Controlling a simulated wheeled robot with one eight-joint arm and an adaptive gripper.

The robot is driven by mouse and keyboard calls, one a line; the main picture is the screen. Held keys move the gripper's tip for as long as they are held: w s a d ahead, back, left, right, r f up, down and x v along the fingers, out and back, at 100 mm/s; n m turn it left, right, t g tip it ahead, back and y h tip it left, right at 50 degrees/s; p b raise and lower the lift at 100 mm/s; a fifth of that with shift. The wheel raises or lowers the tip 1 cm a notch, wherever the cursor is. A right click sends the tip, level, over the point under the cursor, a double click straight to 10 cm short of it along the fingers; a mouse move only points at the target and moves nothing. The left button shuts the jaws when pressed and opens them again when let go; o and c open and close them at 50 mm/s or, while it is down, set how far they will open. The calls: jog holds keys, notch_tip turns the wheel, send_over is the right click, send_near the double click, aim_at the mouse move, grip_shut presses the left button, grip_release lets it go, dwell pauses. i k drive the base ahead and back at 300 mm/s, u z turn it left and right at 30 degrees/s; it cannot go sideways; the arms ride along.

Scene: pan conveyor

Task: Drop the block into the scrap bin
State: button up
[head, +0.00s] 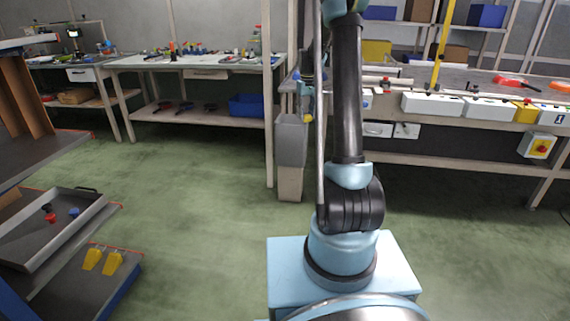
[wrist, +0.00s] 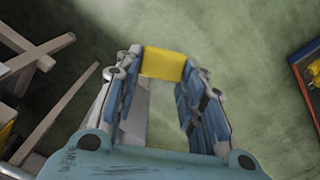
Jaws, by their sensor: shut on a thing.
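A yellow block (wrist: 163,63) sits between the fingertips of my gripper (wrist: 160,72) in the wrist view. The fingers are shut on its two sides and hold it above the green floor. A tall grey bin (head: 291,140), which looks like the scrap bin, stands by the corner post of the right workbench in the head view. A pale grey shape (wrist: 134,118) partly behind the left finger in the wrist view may be this bin. In the head view my arm hides much of the gripper region, so the exact gap between block and bin cannot be told.
The right workbench (head: 440,144) carries white boxes and red items. Another bench (head: 190,66) with small tools stands at the back left. A shelf cart with a grey tray (head: 60,235) and yellow pieces (head: 103,262) is at the left. The green floor between is clear.

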aim_at(286, 163)
jog(key=i, duration=1)
jog(key=u, duration=0.05)
